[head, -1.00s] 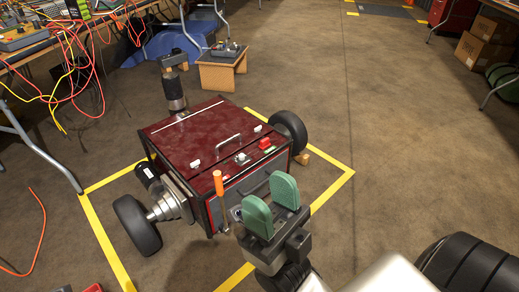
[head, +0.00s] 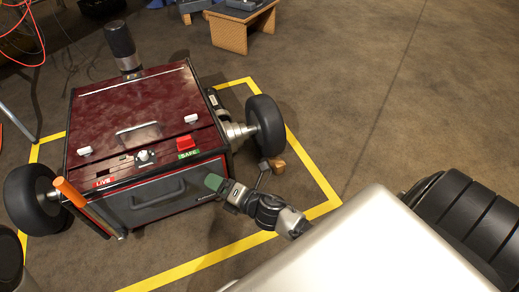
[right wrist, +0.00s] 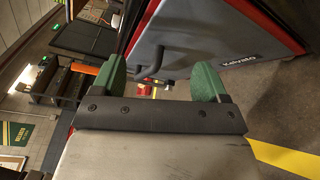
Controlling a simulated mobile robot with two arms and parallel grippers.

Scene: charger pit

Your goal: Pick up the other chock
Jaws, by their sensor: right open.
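I cannot make out the chock in that view. My left gripper is not in view.
The dark red machine (head: 140,105) has a grey front panel with a handle, and an orange-handled tool (head: 68,192) at its front left. Yellow tape (head: 318,180) frames it on the floor. A wooden stand (head: 240,32) is behind. Floor to the right is open.

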